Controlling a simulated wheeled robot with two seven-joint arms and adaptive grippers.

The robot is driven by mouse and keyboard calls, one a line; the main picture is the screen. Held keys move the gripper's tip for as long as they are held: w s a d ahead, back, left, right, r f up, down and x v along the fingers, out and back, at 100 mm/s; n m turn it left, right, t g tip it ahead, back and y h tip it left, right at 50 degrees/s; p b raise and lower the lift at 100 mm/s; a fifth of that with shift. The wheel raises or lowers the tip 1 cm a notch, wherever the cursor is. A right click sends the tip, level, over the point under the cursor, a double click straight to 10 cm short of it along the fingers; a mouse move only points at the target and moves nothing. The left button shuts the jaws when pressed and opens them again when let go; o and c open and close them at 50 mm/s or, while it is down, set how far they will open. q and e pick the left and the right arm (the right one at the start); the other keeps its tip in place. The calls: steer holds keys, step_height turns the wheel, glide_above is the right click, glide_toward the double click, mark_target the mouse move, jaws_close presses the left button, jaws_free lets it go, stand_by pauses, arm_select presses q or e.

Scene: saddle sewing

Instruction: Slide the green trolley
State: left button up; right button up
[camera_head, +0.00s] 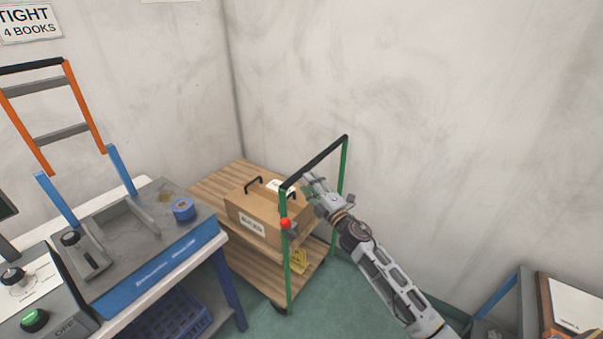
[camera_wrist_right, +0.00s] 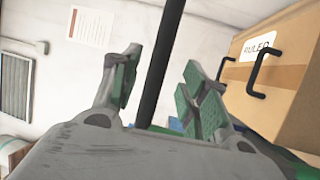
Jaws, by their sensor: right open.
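The green trolley (camera_head: 287,262) stands in the room's corner, with wooden shelves, green uprights and a black crossbar handle (camera_head: 318,161) on its near right end. My right gripper (camera_head: 313,185) is at this end, just below the handle in the head view. In the right wrist view the black bar (camera_wrist_right: 160,65) runs between the open fingers of my right gripper (camera_wrist_right: 160,85); I cannot tell whether they touch it. A cardboard box (camera_head: 262,212) with black handles sits on the upper shelf, and it shows at the right of the wrist view (camera_wrist_right: 285,85). My left gripper is out of view.
A workbench (camera_head: 150,275) with a blue front edge, a blue tape roll (camera_head: 183,209) and an orange-and-blue frame stands left, close to the trolley. A red knob (camera_head: 285,223) is on the near upright. Green floor (camera_head: 345,290) is free right of the trolley. Another bench stands lower right.

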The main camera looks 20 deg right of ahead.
mark_target(301, 173)
steer(key=x, duration=0.5)
steer(key=shift+w+a+r, duration=0.1)
steer(key=shift+w+a, duration=0.1)
steer(key=shift+w, duration=0.4)
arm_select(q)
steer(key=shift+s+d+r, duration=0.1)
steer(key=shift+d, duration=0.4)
arm_select(e)
steer(key=shift+c, duration=0.2)
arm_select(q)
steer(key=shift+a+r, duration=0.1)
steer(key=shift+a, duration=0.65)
arm_select(e)
jaws_close()
